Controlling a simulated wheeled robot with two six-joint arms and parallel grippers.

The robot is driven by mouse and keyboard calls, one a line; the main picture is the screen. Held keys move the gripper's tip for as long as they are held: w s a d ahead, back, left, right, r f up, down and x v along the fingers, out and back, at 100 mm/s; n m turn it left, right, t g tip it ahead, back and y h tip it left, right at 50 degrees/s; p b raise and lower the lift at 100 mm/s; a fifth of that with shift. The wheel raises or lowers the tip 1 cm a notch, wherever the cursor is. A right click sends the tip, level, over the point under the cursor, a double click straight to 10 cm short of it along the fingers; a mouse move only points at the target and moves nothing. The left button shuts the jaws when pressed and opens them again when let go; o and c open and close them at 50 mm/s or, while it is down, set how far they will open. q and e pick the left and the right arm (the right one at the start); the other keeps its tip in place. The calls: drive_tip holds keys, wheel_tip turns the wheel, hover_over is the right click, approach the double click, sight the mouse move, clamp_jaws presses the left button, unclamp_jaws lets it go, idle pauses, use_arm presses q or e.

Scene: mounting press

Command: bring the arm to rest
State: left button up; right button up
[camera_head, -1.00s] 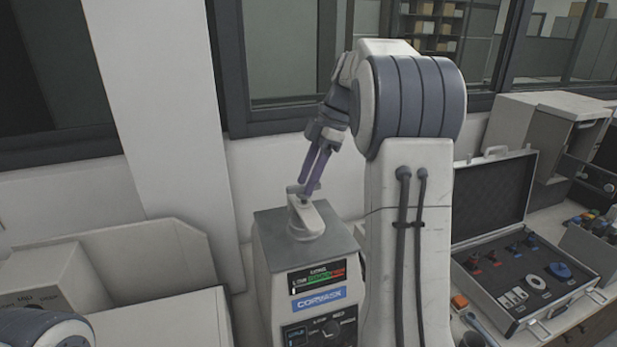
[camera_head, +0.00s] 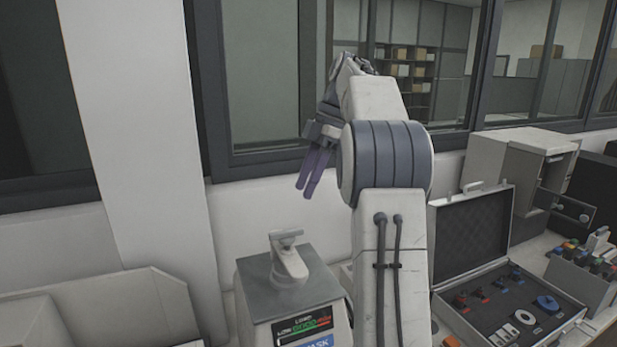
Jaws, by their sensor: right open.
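My right arm rises through the middle of the head view. My right gripper (camera_head: 309,189) hangs at its upper left end, open and empty, its two purple fingers pointing down. It is above and apart from the press (camera_head: 292,290), a grey and white machine with a small display. A light lever or handle (camera_head: 290,259) stands on the press top, below the gripper. The lower front of the press is cut off by the picture edge. My left gripper is not seen.
An open case (camera_head: 472,240) with small parts stands right of my arm. Behind it is a white cabinet (camera_head: 512,165) with an open drawer. A grey-white bin (camera_head: 120,308) is at lower left. Windows and a wall lie behind the gripper.

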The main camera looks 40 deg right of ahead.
drive_tip(key=shift+d+r, duration=0.15)
drive_tip(key=shift+r, duration=0.2)
idle(0.3)
drive_tip(key=s+a+f+m+g+h+b, duration=0.1)
drive_tip(key=s+a+f, duration=0.1)
drive_tip(key=a+f, duration=0.5)
drive_tip(key=s+a+f+m+b, duration=0.1)
drive_tip(key=a+f+m+b, duration=0.1)
drive_tip(key=a, duration=0.8)
drive_tip(key=s+a+f+m+g+h+b, duration=0.1)
drive_tip(key=s+a+f, duration=0.1)
drive_tip(key=a+f, duration=0.5)
drive_tip(key=s+a+f+m+b, duration=0.1)
drive_tip(key=s+a+f, duration=0.2)
drive_tip(key=s, duration=0.3)
drive_tip(key=s+a+f+m+b, duration=0.1)
drive_tip(key=s+a+f, duration=0.1)
drive_tip(key=s+f, duration=0.4)
drive_tip(key=s+a+f+m+h+b, duration=0.1)
drive_tip(key=s+a+f, duration=0.2)
drive_tip(key=s, duration=0.4)
drive_tip(key=shift+a+f+m+t, duration=0.3)
drive_tip(key=shift+a+f+t, duration=0.1)
drive_tip(key=shift+f, duration=0.35)
drive_tip(key=shift+s, duration=0.1)
